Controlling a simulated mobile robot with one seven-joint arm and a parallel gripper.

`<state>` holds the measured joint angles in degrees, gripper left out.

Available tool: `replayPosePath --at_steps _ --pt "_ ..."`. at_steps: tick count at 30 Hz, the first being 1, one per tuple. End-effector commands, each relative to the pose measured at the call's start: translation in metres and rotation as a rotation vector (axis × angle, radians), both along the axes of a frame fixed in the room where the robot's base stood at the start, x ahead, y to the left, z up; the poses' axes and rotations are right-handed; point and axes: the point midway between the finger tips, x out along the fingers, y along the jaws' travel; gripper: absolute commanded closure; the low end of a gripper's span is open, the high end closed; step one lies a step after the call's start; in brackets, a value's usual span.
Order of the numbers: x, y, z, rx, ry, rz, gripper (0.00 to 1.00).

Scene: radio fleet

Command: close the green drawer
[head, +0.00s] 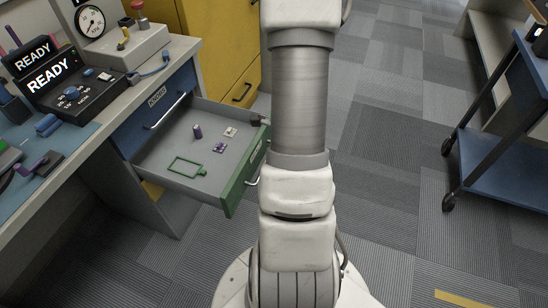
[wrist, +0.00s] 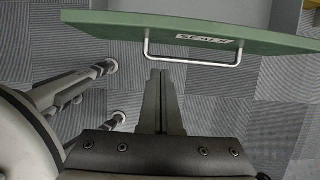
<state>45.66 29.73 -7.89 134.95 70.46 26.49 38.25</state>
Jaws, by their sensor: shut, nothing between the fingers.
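The green drawer (head: 246,170) is pulled well out of the workbench on the left in the head view. In its grey tray lie a green outlined frame, a purple cylinder and a few small parts. In the wrist view its green front (wrist: 120,22) spans the top, with a label and a pale bar handle (wrist: 192,63). My gripper (wrist: 161,72) is shut and empty. Its fingertips point at the handle's left part and appear just short of it; I cannot tell whether they touch. In the head view my arm hides the gripper.
A blue drawer (head: 150,112) sits closed above the green one. The bench top (head: 178,52) holds a READY device (head: 55,85) and a gauge box. A yellow cabinet (head: 215,40) stands behind. A blue cart (head: 500,140) is at right. Carpet between is clear.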

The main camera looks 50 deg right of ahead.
Motion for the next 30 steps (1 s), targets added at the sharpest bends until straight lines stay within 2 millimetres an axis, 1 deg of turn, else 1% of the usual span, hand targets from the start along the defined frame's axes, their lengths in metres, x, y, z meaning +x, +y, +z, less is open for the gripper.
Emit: replayPosePath --at_steps 1,2,3,6,9,13,25,30 --pt "0.003 0.002 -0.015 0.003 0.0 0.0 1.0" --pt "0.006 0.003 -0.018 0.003 0.0 0.002 1.0" --pt "0.014 0.006 -0.01 -0.001 -0.001 0.006 1.0" --pt "0.027 0.012 -0.009 -0.002 -0.002 0.006 1.0" --pt "0.036 0.015 -0.009 0.0 -0.001 0.004 1.0" --pt "0.04 0.017 -0.009 0.0 -0.001 0.002 1.0" --pt "0.042 0.018 -0.009 0.0 -0.001 0.002 1.0" --pt "0.054 0.023 -0.008 0.0 -0.001 0.005 1.0"
